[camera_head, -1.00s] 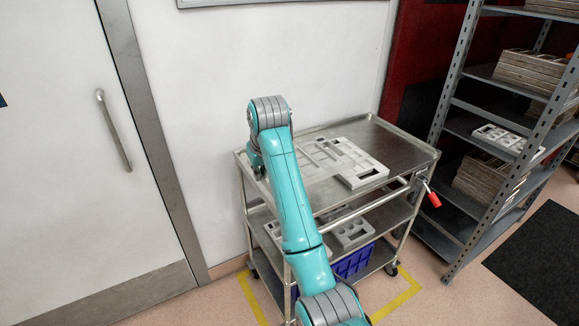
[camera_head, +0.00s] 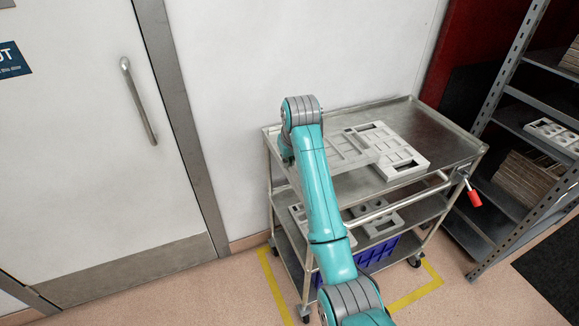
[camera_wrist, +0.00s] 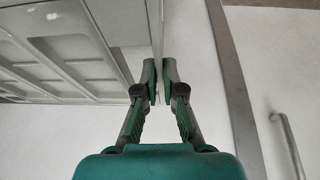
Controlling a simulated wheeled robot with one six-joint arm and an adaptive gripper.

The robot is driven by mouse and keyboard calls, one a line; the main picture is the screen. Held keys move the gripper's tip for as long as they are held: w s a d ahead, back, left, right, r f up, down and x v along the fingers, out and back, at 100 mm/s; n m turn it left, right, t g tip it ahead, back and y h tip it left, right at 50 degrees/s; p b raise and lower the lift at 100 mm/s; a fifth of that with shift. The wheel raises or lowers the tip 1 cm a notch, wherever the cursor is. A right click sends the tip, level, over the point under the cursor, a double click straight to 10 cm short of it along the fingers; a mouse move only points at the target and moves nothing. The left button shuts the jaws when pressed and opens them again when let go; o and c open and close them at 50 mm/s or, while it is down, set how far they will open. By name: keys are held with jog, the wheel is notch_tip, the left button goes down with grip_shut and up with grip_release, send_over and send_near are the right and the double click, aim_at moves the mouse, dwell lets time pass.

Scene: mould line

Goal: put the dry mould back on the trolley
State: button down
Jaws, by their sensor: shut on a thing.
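The pale grey panelled mould (camera_head: 346,149) lies level over the left part of the top of the trolley (camera_head: 445,143), next to a second pale mould (camera_head: 402,160) with rectangular cut-outs. My gripper (camera_wrist: 161,80) is at the trolley's left end, largely hidden behind my arm in the head view. In the wrist view its fingers are nearly together on a thin grey edge, and the mould's recessed panels (camera_wrist: 75,50) show to the left. I take this edge as the mould's; the contact is mostly hidden. I cannot tell whether the mould rests fully on the trolley.
Bare trolley top is free at the right. Lower shelves hold more moulds (camera_head: 378,221) and a blue crate (camera_head: 374,256). A red-handled lever (camera_head: 474,198) sticks out at the right corner. A metal rack (camera_head: 499,95) stands right; a door (camera_head: 95,130) is left.

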jog(key=shift+f, duration=1.55)
jog(key=c, duration=1.3)
grip_release()
